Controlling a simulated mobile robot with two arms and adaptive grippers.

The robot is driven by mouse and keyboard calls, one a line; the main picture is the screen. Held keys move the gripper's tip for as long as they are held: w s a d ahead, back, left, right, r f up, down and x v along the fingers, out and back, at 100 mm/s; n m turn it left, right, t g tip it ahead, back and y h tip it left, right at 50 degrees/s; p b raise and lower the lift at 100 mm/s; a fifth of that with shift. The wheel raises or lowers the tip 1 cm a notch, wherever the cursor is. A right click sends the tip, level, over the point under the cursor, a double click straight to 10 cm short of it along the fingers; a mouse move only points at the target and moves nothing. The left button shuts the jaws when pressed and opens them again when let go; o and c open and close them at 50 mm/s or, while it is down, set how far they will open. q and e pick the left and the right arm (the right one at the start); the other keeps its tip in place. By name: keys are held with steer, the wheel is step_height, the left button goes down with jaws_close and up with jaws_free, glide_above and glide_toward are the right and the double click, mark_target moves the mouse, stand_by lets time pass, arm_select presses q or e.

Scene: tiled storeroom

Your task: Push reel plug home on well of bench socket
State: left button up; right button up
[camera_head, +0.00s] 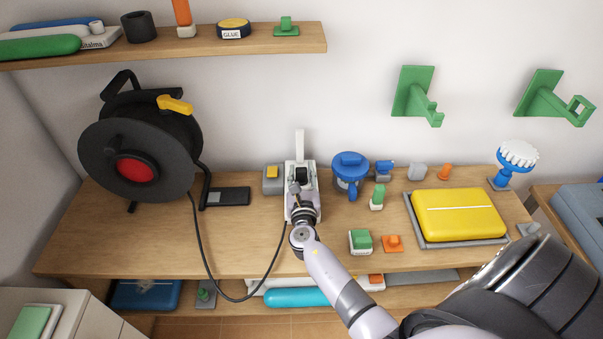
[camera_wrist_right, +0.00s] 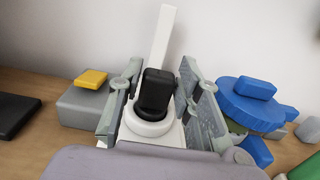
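The black reel plug (camera_wrist_right: 156,92) stands upright in the round white well (camera_wrist_right: 147,124) of the bench socket. The white socket (camera_head: 301,137) has a tall upright strip at its back and stands on the bench near the wall. How deep the plug sits cannot be told. My right gripper (camera_wrist_right: 163,100) is open, with one grey finger on each side of the plug and a gap to it. In the head view the right gripper (camera_head: 301,187) hides much of the socket. The black cable reel (camera_head: 141,150) stands at the left of the bench. My left gripper is not in view.
The reel's cable (camera_head: 202,250) loops over the bench's front edge towards the socket. A grey block with a yellow top (camera_head: 273,180) stands close left of the socket, a blue lidded pot (camera_head: 350,170) to its right. A yellow case (camera_head: 458,214) lies further right.

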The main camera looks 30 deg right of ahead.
steer(key=o, duration=0.4)
steer(key=shift+s+a, duration=0.1)
steer(key=shift+s, duration=0.05)
steer(key=v, duration=1.1)
steer(key=shift+s+a, duration=0.15)
steer(key=shift+s, duration=0.2)
steer(key=shift+f, duration=0.1)
